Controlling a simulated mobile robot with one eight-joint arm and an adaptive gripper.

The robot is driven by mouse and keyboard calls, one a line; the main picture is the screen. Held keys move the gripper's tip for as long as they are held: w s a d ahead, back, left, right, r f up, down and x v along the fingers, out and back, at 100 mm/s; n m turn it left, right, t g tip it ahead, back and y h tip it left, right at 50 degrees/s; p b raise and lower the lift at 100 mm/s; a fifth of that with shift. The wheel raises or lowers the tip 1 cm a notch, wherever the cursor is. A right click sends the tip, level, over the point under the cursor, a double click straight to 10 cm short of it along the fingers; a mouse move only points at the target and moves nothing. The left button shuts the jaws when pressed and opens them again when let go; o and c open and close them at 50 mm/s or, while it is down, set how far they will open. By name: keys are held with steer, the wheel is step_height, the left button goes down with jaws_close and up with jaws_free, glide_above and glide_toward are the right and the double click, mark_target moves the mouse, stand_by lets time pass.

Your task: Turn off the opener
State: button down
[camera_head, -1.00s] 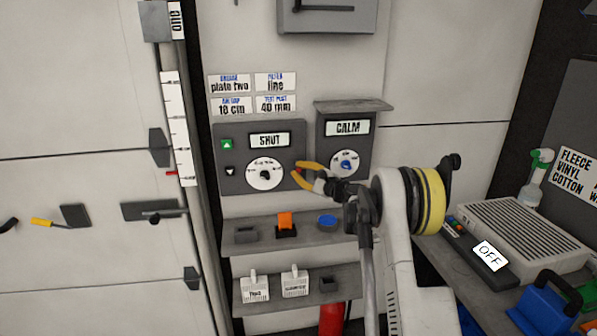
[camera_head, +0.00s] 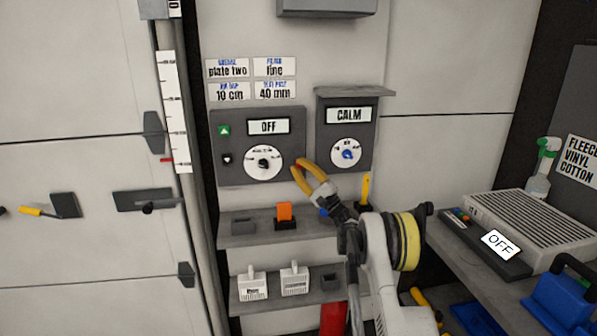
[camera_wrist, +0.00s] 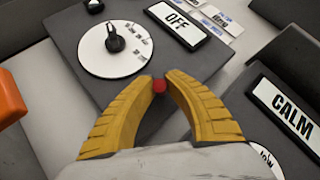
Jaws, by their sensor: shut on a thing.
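The grey opener box (camera_head: 225,176) hangs on the wall, and its display (camera_head: 268,127) reads OFF. Its white dial (camera_head: 263,163) with a black knob sits below the display; both also show in the wrist view, the dial (camera_wrist: 115,50) upper left and the display (camera_wrist: 178,25) beside it. A small red part (camera_wrist: 159,86) is at the box's lower right edge. My gripper (camera_head: 297,165) has its yellow fingertips together at that edge; in the wrist view they close on the red part. Whether the part is fixed to the box is hard to tell.
A second box with a CALM display (camera_head: 348,115) and blue-knobbed dial hangs close to the right. A shelf below holds an orange block (camera_head: 285,211). Another shelf holds white containers (camera_head: 294,280). A bench at right carries a grey vented unit (camera_head: 530,232).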

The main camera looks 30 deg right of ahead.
steer(key=shift+w+f+n+y+b, duration=0.1)
steer(key=shift+f+n+y+b, duration=0.2)
steer(key=shift+n+y+b, duration=0.55)
steer(key=shift+n+y, duration=0.45)
steer(key=shift+y, duration=0.1)
steer(key=c, duration=1.4)
jaws_free()
steer(key=v, duration=0.7)
steer(key=shift+f, duration=0.2)
steer(key=shift+d, duration=0.1)
